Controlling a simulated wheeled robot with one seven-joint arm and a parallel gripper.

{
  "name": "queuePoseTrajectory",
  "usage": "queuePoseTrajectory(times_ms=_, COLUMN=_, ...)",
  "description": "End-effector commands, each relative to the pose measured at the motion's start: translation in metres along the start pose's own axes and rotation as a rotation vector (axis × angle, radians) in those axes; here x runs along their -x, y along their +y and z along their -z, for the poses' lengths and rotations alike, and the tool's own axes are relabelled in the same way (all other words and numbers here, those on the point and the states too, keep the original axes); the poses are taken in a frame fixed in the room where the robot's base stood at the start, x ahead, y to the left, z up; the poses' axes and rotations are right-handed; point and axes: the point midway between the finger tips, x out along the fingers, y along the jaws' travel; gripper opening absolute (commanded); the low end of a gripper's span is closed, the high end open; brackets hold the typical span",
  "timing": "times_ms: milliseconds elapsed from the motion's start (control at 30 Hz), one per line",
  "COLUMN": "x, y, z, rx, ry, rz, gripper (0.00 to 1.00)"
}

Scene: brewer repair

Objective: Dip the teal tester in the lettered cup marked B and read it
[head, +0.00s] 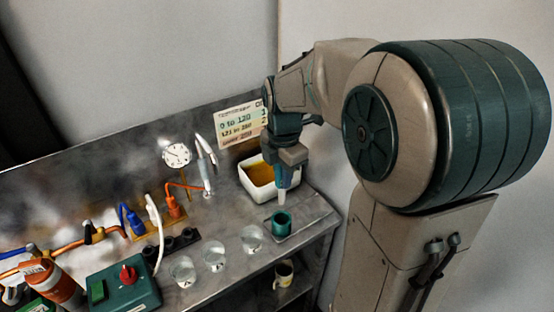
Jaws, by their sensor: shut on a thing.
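My gripper (288,160) points down over the right part of the bench and is shut on the teal tester (281,178). The tester hangs upright with its pale tip down. The tip is just above a teal round holder (281,224); I cannot tell whether it is clear of the opening. Three clear cups stand in a slanting row left of the holder: a near one (182,271), a middle one (214,255) and a far one (250,238). Their letters are too small to read, so I cannot tell which is B. The tester's display is not legible.
A white basin (246,182) with amber liquid stands behind the gripper. A dial gauge (176,153), a card (232,127) and hoses line the back. A green box with a red knob (128,274) is front left. A mug (284,275) sits on the lower shelf.

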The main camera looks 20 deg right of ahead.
Motion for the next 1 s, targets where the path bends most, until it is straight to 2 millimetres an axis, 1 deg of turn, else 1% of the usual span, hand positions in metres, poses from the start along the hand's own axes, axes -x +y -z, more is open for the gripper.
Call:
queuePoseTrajectory(times_ms=167, x=0.0, y=-0.002, z=0.001, rx=0.032, ry=-0.001, rz=0.002, gripper=0.0)
queuePoseTrajectory(times_ms=367, x=-0.009, y=-0.002, z=0.0, rx=0.029, ry=-0.001, rz=0.001, gripper=0.0)
queuePoseTrajectory(times_ms=1000, x=-0.06, y=-0.002, z=0.001, rx=0.029, ry=-0.001, rz=0.002, gripper=0.0)
